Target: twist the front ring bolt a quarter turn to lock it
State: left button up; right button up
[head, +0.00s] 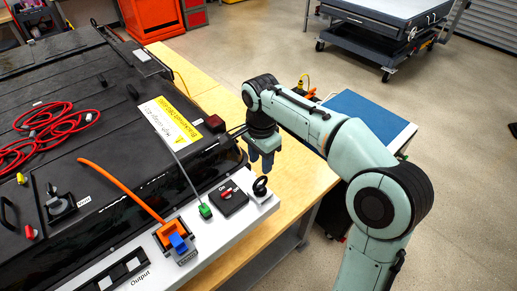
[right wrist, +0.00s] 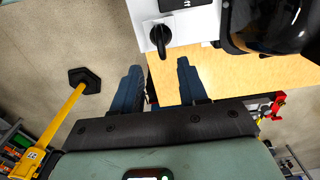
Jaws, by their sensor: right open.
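The front ring bolt (head: 261,187) is black and stands on a small white block at the right end of the white panel (head: 215,222). In the right wrist view the ring bolt (right wrist: 160,38) shows beyond the fingertips, near the top. My right gripper (head: 264,160) is open and empty, with dark blue fingers. It hangs over the wooden bench edge, just behind the ring bolt in the head view, and apart from it. In the right wrist view its fingers (right wrist: 160,72) stand wide, with bare bench and floor between them. My left gripper is out of view.
A black battery pack (head: 120,160) with an orange cable (head: 120,190) fills the left. A red rotary switch (head: 227,194) and a green plug (head: 205,211) sit beside the bolt. The wooden bench (head: 300,180) is clear to the right. A yellow post (right wrist: 62,125) stands on the floor.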

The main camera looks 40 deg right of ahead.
aim_at(260, 177)
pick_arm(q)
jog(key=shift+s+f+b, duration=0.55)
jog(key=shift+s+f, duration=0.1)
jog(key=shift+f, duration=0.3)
pick_arm(e)
notch_tip(260, 177, down, 10)
jog(key=shift+w+r, duration=0.1)
jog(key=shift+r, duration=0.15)
grip_shut()
jog(key=n, duration=0.4)
jog(key=shift+r+p, duration=0.15)
jog(key=shift+p, duration=0.15)
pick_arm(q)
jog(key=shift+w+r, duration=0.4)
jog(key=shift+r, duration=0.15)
pick_arm(e)
jog(key=shift+n, duration=1.2)
jog(key=shift+n, duration=1)
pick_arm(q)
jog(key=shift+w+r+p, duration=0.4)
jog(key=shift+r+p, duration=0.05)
pick_arm(e)
jog(key=n, duration=0.4)
